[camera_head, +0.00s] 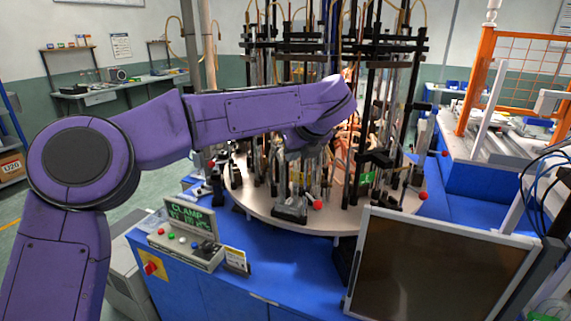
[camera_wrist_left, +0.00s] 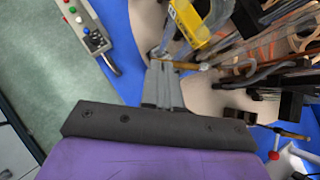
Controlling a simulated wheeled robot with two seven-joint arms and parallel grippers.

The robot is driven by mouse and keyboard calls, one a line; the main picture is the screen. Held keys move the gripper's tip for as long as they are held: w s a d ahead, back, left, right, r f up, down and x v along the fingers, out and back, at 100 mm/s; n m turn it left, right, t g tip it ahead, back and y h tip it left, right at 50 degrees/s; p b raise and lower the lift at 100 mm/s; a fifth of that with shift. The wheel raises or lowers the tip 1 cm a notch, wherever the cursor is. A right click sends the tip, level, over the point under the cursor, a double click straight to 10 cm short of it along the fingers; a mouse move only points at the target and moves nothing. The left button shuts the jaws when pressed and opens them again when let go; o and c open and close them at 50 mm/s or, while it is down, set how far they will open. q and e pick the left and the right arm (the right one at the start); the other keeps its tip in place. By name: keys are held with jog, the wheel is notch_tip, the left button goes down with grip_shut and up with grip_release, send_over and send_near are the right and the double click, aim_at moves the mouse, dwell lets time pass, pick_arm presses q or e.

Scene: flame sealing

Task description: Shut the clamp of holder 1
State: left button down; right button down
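A round holder table (camera_head: 262,207) carries several upright rods, holders and clamps. A clamp with a red knob (camera_head: 317,204) sits at its front edge; a red knob also shows at the lower right of the left wrist view (camera_wrist_left: 274,155). I cannot read which holder is number 1, nor tell how its clamp stands. My left gripper (camera_head: 296,180) points down over the front of the table, just left of that red knob. In the left wrist view its grey fingers (camera_wrist_left: 163,84) lie together, with nothing clearly between them. A yellow part (camera_wrist_left: 188,22) shows beyond the fingertips. My right gripper is not in view.
A control box (camera_head: 187,248) with coloured buttons and a small "CLAMP" display (camera_head: 190,216) stands on the blue bench at front left. A dark monitor (camera_head: 440,270) blocks the front right. Tall rods and tubes (camera_head: 390,110) crowd the space behind my gripper.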

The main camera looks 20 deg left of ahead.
pick_arm(q)
jog(key=m+t+h, duration=0.1)
jog(key=m, duration=0.1)
jog(key=w+a+m+h+b, duration=0.1)
jog(key=m, duration=0.1)
jog(key=a+m+t+h+b, duration=0.1)
jog(key=m, duration=0.1)
jog(key=shift+w+a+t+h, duration=0.15)
jog(key=shift+t+h, duration=0.15)
jog(key=shift+h, duration=0.1)
jog(key=m, duration=0.1)
jog(key=w+a+m+h+p, duration=0.1)
jog(key=shift+m, duration=0.3)
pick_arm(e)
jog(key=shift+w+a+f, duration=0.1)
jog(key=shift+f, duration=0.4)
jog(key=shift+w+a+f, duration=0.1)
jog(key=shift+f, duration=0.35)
pick_arm(q)
jog(key=shift+w, duration=0.15)
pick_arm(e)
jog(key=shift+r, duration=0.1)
